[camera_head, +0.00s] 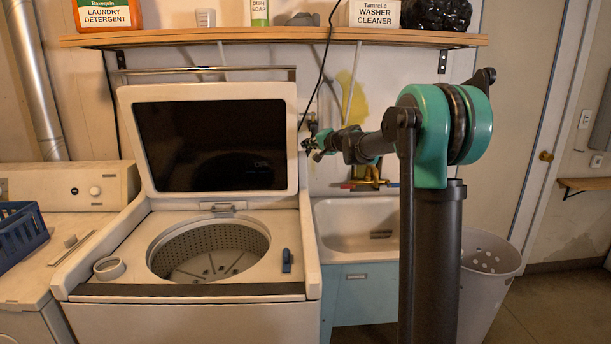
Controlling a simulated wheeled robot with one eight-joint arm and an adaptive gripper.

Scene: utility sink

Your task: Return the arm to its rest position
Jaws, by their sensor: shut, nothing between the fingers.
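My arm, dark with teal joints, stands on its column at the right of the head view. It reaches left toward the sink wall. My gripper (312,147) is small in the picture, at the arm's left end, just right of the raised washer lid (215,145). It is shut with nothing in it. It hangs above the level of the utility sink (360,222). Whether it touches the lid's edge cannot be told from this view.
The top-load washer (185,325) is open, its drum empty. A wooden shelf (270,37) with bottles and boxes runs above. A perforated bin (488,265) stands right of the sink. The floor at the far right is clear.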

